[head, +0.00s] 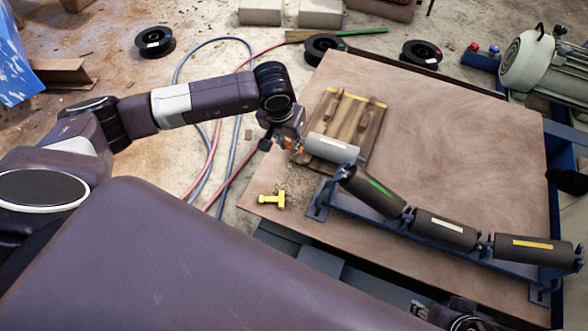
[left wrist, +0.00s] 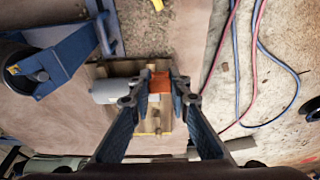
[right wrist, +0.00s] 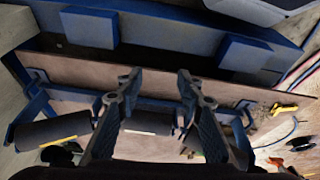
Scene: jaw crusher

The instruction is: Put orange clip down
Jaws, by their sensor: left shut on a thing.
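The orange clip (left wrist: 160,82) sits between the fingertips of my left gripper (left wrist: 157,92), which is shut on it. In the head view my left gripper (head: 287,143) is over the left edge of a wooden pallet (head: 363,122), and the orange clip is mostly hidden by it. A light grey roller (head: 331,147) lies over the pallet right beside the clip; it also shows in the left wrist view (left wrist: 112,91). I cannot tell whether clip and roller touch. My right gripper (right wrist: 158,82) is open and empty, in front of the board's edge and the rollers.
A yellow clip (head: 273,200) lies at the board's near left corner. A blue frame (head: 400,226) carries several dark rollers (head: 444,230) along the near side. The brown board (head: 455,140) is clear right of the pallet. Hoses (head: 212,150) lie on the floor to the left.

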